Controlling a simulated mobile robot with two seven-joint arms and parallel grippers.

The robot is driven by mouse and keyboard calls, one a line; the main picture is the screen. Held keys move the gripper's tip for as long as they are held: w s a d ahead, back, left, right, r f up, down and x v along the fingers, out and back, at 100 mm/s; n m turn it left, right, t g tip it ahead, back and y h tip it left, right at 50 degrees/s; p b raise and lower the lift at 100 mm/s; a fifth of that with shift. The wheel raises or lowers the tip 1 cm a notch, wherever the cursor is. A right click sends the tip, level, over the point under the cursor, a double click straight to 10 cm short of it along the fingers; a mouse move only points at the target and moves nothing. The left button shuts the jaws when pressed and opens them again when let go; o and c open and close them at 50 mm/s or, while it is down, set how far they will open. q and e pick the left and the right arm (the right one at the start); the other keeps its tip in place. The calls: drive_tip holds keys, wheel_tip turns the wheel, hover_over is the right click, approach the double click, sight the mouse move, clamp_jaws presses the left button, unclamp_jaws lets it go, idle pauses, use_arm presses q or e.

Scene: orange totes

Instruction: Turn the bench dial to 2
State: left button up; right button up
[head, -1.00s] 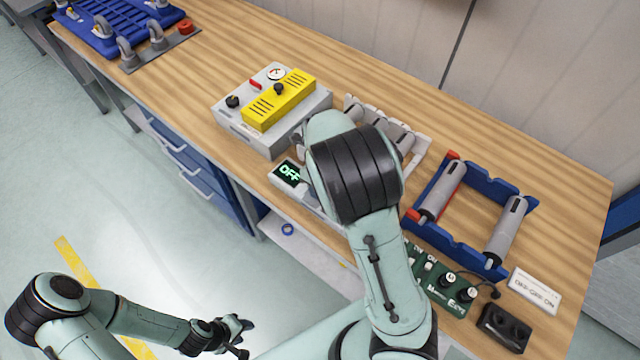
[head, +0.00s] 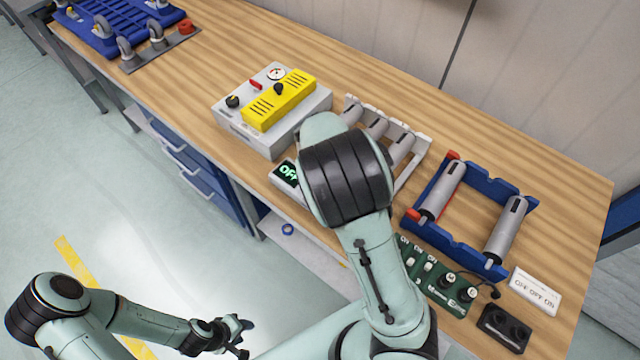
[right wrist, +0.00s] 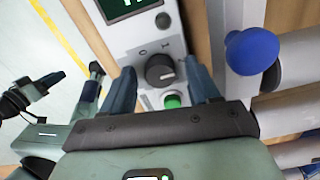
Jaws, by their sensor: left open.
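A black dial (right wrist: 160,70) with a pale pointer line sits on a light grey unit, below a small dark display (right wrist: 130,6) and above a green button (right wrist: 172,101). My right gripper (right wrist: 162,84) is open, its two dark fingers on either side of the dial with visible gaps. In the head view my right arm hides the dial and right gripper; the unit's display (head: 286,171) reads OFF, partly covered. My left gripper (head: 244,339) is open and empty, low over the floor beside the bench.
A grey box with a yellow block (head: 279,101) stands left of my right arm. A rack of grey cylinders (head: 425,150), a blue cradle (head: 447,236) and a green switch board (head: 437,291) lie to the right. A blue round knob (right wrist: 251,51) is close to the right gripper.

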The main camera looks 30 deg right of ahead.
wheel_tip(320, 180, up, 13)
drive_tip(key=shift+r, duration=0.2)
idle(0.6)
idle(0.4)
